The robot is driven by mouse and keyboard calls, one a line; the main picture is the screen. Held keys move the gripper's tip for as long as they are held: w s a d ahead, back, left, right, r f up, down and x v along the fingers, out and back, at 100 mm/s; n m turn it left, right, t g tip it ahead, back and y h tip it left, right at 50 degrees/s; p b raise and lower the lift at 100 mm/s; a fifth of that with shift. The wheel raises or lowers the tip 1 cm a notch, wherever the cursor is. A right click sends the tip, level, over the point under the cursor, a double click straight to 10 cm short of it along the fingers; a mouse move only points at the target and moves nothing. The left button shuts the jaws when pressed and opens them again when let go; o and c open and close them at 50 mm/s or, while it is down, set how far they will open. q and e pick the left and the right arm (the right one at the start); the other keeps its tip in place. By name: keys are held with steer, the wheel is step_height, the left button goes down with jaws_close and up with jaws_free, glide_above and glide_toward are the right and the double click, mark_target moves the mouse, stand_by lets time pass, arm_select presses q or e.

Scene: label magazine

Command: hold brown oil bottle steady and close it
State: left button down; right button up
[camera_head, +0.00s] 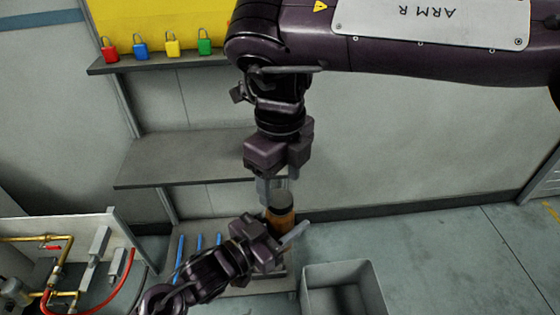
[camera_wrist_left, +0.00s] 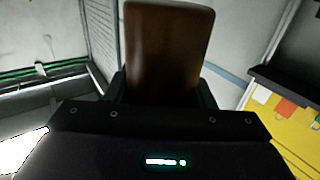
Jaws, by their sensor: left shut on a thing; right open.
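The brown oil bottle (camera_head: 281,220) stands roughly upright in the lower middle of the head view, with a dark cap (camera_head: 283,201) at its top. My left gripper (camera_head: 284,240) is shut on the bottle's body from the lower left. In the left wrist view the brown bottle (camera_wrist_left: 168,48) fills the space between the fingers, and its cap does not show. My right gripper (camera_head: 276,190) comes down from above with its fingers open at the cap. I cannot tell whether they touch the cap.
A grey bin (camera_head: 345,285) stands on the floor to the right of the bottle. A grey shelf (camera_head: 180,158) is at the left, with coloured padlocks (camera_head: 172,46) on the shelf above. Blue rods (camera_head: 198,243) and a pipe panel (camera_head: 60,265) are at lower left. Floor at right is clear.

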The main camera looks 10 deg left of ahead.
mark_target(280, 198)
steer(key=shift+f, duration=1.85)
steer(key=shift+c, duration=0.5)
